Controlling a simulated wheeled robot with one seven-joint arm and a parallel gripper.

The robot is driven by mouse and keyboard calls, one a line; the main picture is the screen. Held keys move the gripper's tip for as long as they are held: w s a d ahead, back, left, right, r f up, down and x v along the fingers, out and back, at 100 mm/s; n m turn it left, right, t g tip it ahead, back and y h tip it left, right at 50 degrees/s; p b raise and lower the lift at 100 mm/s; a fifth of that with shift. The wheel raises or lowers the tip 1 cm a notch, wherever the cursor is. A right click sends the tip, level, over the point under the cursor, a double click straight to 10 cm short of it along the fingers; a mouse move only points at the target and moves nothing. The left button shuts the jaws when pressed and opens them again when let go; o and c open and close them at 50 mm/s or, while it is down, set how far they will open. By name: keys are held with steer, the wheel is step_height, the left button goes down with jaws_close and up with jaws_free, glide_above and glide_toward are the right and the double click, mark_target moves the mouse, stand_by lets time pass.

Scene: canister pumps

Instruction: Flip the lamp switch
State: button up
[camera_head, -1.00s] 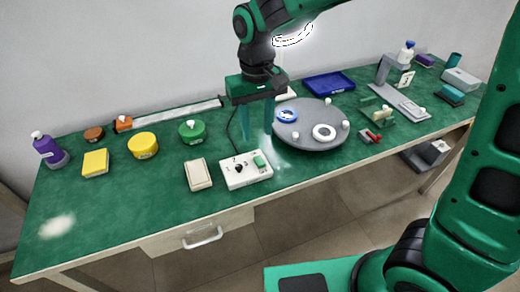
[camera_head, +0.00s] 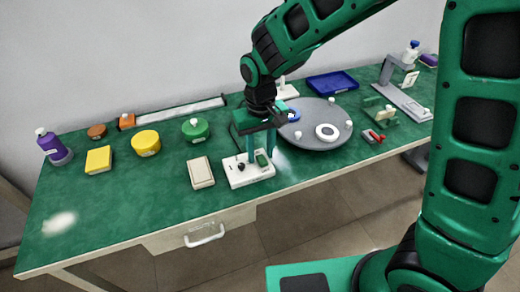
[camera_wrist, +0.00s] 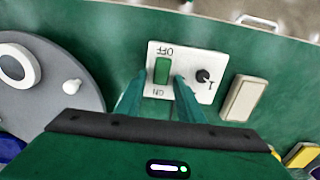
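A white panel (camera_head: 240,181) lies on the green table with a green rocker (camera_head: 262,158) and a black knob. In the wrist view the green rocker (camera_wrist: 162,71) sits between inverted OFF and ON labels, and the knob (camera_wrist: 203,76) is to its right. A cream plate with a large rocker (camera_head: 201,172) lies left of the panel; it also shows in the wrist view (camera_wrist: 243,98). My gripper (camera_head: 261,152) points down over the panel. In the wrist view its fingertips (camera_wrist: 158,80) are apart, either side of the green rocker, with nothing held. Contact cannot be told.
A grey round turntable (camera_head: 312,139) with a white ring stands right of the panel. A green pot (camera_head: 195,131), a yellow pot (camera_head: 145,145) and a yellow block (camera_head: 98,160) stand left. A blue tray (camera_head: 332,83) is behind. The front left of the table is mostly clear.

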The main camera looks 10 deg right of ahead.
jaws_close()
steer(key=shift+s+d+r+t+y, duration=0.1)
steer(key=shift+s+t+y, duration=0.15)
steer(key=shift+t, duration=0.55)
steer(key=shift+s+d+t+y, duration=0.1)
steer(key=shift+s+t+y, duration=0.15)
steer(key=shift+t, duration=0.55)
steer(key=shift+o, duration=1.3)
jaws_free()
steer(key=shift+r, duration=0.15)
steer(key=a+v, duration=0.1)
steer(key=v, duration=0.9)
steer(key=shift+d+r, duration=0.2)
steer(key=shift+d, duration=0.25)
